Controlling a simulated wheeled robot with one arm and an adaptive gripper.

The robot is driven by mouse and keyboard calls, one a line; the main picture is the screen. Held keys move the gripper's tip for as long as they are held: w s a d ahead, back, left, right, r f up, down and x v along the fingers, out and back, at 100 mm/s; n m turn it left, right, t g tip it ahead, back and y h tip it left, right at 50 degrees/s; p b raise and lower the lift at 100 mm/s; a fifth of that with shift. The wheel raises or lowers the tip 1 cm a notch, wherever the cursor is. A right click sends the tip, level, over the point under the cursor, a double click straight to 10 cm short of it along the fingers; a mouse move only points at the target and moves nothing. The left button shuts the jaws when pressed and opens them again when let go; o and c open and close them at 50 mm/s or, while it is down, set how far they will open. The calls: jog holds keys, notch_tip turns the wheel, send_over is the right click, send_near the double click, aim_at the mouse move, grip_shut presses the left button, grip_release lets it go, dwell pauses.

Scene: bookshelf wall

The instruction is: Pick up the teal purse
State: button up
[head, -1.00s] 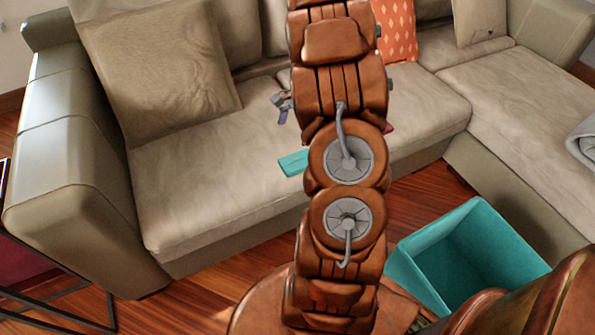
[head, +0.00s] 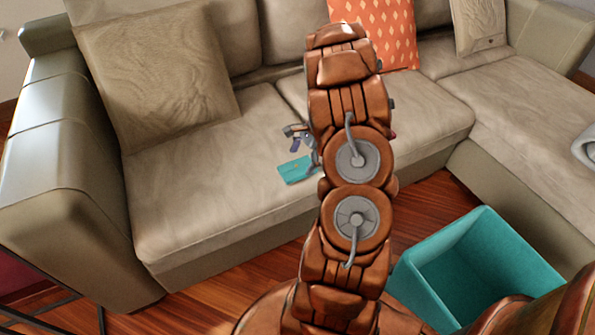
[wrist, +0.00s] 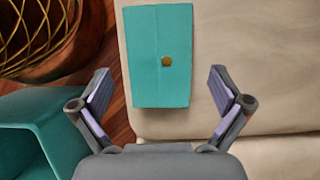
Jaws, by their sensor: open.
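The teal purse (head: 294,171) lies flat on the beige sofa seat, near its front edge. In the wrist view the purse (wrist: 160,75) is a teal rectangle with a flap line and a round gold clasp. My gripper (wrist: 167,90) is open and empty, with one finger on each side of the purse's lower part as pictured; the fingers do not touch it. In the head view my gripper (head: 305,148) shows just beside and above the purse, partly hidden behind my arm.
The beige sofa (head: 200,215) carries a beige cushion (head: 160,75) and an orange patterned cushion (head: 385,30). An open teal bin (head: 440,260) stands on the wooden floor at the right. A gold wire basket (wrist: 40,35) shows in the wrist view.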

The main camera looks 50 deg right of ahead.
jog(key=shift+x, duration=0.9)
jog(key=shift+r, duration=0.1)
jog(key=c, duration=1.2)
